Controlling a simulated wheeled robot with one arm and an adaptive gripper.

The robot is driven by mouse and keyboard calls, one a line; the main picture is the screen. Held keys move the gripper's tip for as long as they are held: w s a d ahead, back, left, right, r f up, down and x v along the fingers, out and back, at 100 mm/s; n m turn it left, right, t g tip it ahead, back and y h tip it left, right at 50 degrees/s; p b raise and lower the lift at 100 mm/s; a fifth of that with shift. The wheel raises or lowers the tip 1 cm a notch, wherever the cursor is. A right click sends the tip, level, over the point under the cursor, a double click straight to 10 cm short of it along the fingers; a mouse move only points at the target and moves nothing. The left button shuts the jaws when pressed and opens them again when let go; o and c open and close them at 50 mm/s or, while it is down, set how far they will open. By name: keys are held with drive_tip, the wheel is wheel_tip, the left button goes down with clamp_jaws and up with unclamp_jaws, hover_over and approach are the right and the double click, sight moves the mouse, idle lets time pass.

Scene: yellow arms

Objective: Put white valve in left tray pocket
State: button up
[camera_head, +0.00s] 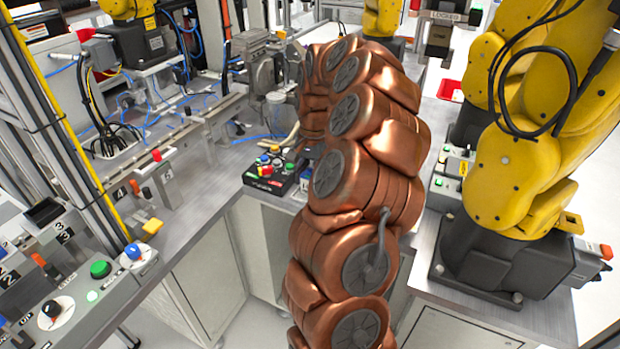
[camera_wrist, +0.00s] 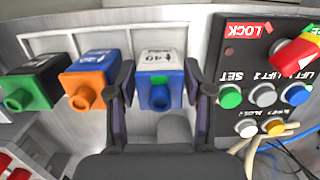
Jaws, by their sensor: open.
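In the wrist view, my gripper (camera_wrist: 160,85) is open, its two dark fingers pointing away from me. A blue block with a white, labelled top and a round blue nozzle (camera_wrist: 159,97) shows between the fingers; I cannot tell whether they touch it. Left of it stand an orange block with a blue back (camera_wrist: 86,85) and a green block with a dark back (camera_wrist: 35,85). Behind them is a white-framed tray (camera_wrist: 112,40) with pockets. I cannot make out a wholly white valve. In the head view, my copper arm hides the gripper and these blocks.
A dark button box (camera_wrist: 268,90) with a red knob (camera_wrist: 300,52) stands close to the right finger. In the head view, a button box (camera_head: 270,172) sits left of my arm, a yellow robot arm (camera_head: 520,150) stands right, and a control panel (camera_head: 80,290) lies lower left.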

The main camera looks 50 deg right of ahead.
drive_tip(key=r, duration=0.3)
drive_tip(key=d+r+b, duration=0.1)
drive_tip(key=r, duration=0.3)
drive_tip(key=r+b, duration=0.1)
drive_tip(key=r, duration=0.3)
drive_tip(key=shift+w+d+r, duration=0.1)
drive_tip(key=shift+w+d, duration=0.1)
drive_tip(key=shift+r, duration=0.4)
drive_tip(key=s+a+n, duration=0.2)
drive_tip(key=a+n, duration=0.2)
drive_tip(key=a, duration=0.7)
drive_tip(key=s+a+n, duration=0.2)
drive_tip(key=a+n, duration=0.3)
drive_tip(key=a, duration=0.7)
drive_tip(key=s+a+f+n, duration=0.2)
drive_tip(key=s+a+f, duration=0.2)
drive_tip(key=s, duration=0.6)
drive_tip(key=s+a+f+n+g+h, duration=0.1)
drive_tip(key=s+a+f+n, duration=0.2)
drive_tip(key=s, duration=0.7)
drive_tip(key=a+f, duration=0.2)
drive_tip(key=a, duration=0.1)
drive_tip(key=shift+a+n, duration=0.3)
drive_tip(key=shift+a, duration=0.1)
drive_tip(key=shift+s, duration=0.1)
